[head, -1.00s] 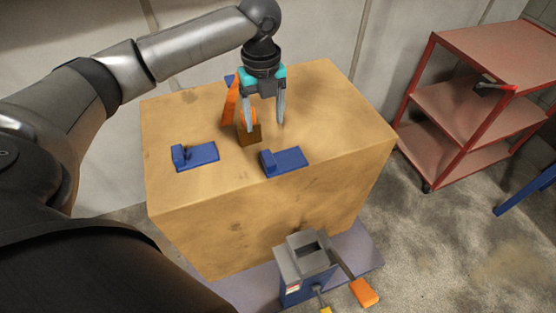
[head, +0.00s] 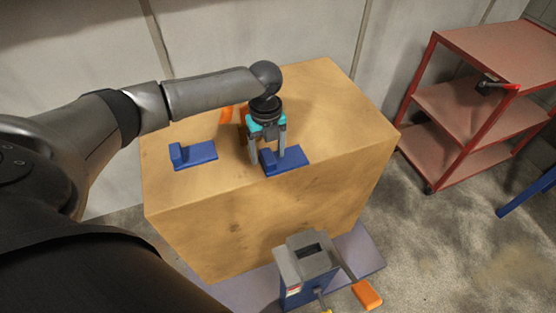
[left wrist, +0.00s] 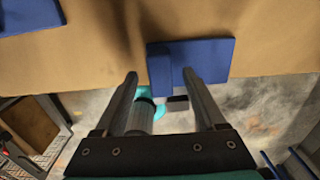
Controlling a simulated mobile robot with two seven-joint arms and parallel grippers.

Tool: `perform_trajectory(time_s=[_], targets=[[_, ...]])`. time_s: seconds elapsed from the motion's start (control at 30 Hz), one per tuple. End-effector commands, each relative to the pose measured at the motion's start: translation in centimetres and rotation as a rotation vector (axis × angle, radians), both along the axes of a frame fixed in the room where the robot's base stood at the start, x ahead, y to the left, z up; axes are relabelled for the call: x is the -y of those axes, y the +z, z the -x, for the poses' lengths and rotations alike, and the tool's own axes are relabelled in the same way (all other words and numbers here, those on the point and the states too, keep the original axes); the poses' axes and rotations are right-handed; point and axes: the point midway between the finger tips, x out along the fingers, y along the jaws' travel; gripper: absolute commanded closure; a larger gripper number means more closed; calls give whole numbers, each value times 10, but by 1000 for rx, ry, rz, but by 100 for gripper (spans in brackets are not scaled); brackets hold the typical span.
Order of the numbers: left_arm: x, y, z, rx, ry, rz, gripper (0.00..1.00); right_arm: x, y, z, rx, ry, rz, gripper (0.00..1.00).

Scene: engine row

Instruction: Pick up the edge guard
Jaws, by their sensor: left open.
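Two blue pieces, each a flat plate with a raised block at one end, lie on the wooden crate (head: 330,110); they look like edge guards. One blue piece (head: 290,160) is near the crate's front edge, and the other blue piece (head: 201,155) is to its left. My left gripper (head: 267,158) is open at the front piece. In the left wrist view, the front piece (left wrist: 210,60) has its raised block (left wrist: 160,68) between the two fingertips, with a gap on each side. Contact cannot be told. My right gripper is not in view.
An orange object (head: 227,115) stands behind my gripper, mostly hidden. A grey and blue device (head: 306,262) with an orange-ended handle (head: 366,293) is on the floor before the crate. A red shelf cart (head: 470,95) stands right. The crate's right top is clear.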

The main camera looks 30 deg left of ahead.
Motion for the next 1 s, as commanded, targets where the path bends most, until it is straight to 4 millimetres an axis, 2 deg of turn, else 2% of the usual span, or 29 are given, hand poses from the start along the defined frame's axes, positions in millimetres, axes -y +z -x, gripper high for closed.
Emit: perform_trajectory(time_s=[0.2, 0.8, 0.83, 1.0], targets=[[0, 0, 0, 0, -1, 0, 30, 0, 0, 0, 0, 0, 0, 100], [0, 0, 0, 1, 0, 1, 97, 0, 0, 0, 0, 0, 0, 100], [0, 0, 0, 1, 0, 1, 100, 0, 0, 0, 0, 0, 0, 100], [0, 1, 0, 1, 0, 1, 100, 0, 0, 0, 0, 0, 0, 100]])
